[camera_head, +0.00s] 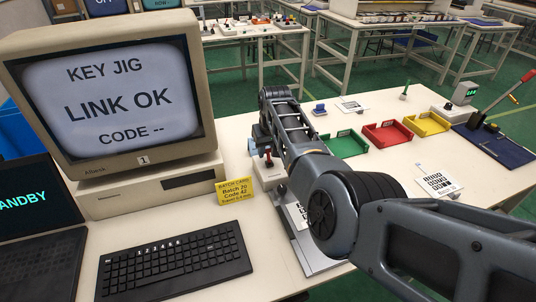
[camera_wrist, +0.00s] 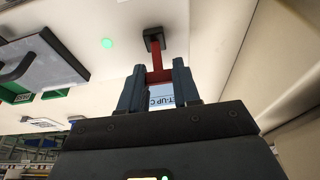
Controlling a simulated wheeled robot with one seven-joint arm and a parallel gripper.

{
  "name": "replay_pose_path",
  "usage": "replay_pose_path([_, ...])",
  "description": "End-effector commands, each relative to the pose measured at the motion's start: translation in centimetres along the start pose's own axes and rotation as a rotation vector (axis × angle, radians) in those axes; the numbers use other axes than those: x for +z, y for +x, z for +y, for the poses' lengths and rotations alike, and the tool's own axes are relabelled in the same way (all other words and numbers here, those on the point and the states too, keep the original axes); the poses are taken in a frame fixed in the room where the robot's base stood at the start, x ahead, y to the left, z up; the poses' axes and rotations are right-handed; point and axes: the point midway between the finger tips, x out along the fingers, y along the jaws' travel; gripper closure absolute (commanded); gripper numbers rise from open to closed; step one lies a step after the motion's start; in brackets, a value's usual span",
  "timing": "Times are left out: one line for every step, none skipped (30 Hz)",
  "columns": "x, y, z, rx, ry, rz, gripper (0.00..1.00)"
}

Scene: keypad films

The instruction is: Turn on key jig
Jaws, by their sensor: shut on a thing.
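In the wrist view my gripper (camera_wrist: 158,74) is shut on a red switch handle (camera_wrist: 156,55), with a finger on each side of it. The handle's stem runs to a dark square base (camera_wrist: 153,38) on a pale surface. A green lamp (camera_wrist: 107,43) glows on that surface. In the head view a red lever (camera_head: 268,158) stands on a pale box (camera_head: 267,178) beside my arm, which hides part of this area. The monitor (camera_head: 115,95) reads "KEY JIG", "LINK OK", "CODE --".
A black keyboard (camera_head: 175,258) lies in front of the monitor. A yellow batch card (camera_head: 235,191) stands near the box. Green (camera_head: 346,144), red (camera_head: 388,137) and yellow (camera_head: 427,124) trays sit behind my arm. A dark laptop (camera_head: 40,230) is at left.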

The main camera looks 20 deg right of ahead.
Motion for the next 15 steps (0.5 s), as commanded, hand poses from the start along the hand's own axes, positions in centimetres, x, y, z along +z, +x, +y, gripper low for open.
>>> replay_pose_path([-0.07, 0.76, -0.04, -0.001, 0.0, -0.019, 0.99])
replay_pose_path([-0.16, 0.76, -0.04, -0.001, -0.001, -0.031, 0.99])
replay_pose_path([-0.17, 0.85, -0.06, -0.001, -0.001, -0.047, 0.99])
replay_pose_path([-0.24, 0.83, -0.07, -0.001, -0.001, -0.058, 0.99])
replay_pose_path([-0.28, 0.84, -0.09, -0.001, -0.001, -0.067, 0.99])
replay_pose_path([-0.28, 0.84, -0.11, -0.001, -0.002, -0.08, 0.99])
replay_pose_path([-0.34, 0.78, -0.1, -0.001, -0.001, -0.087, 0.99])
replay_pose_path([-0.36, 0.75, -0.09, 0.0, -0.001, -0.094, 0.99])
replay_pose_path([-0.34, 0.73, -0.07, 0.0, -0.001, -0.102, 0.99])
replay_pose_path([-0.35, 0.68, -0.06, 0.001, -0.001, -0.107, 0.99])
replay_pose_path([-0.38, 0.61, -0.04, 0.001, -0.001, -0.111, 0.99])
replay_pose_path([-0.4, 0.53, -0.03, 0.001, 0.0, -0.115, 0.99])
replay_pose_path([-0.41, 0.48, -0.02, 0.001, 0.0, -0.116, 0.99])
replay_pose_path([-0.4, 0.45, -0.02, 0.001, 0.0, -0.118, 0.99])
replay_pose_path([-0.4, 0.42, -0.02, 0.001, 0.0, -0.118, 0.99])
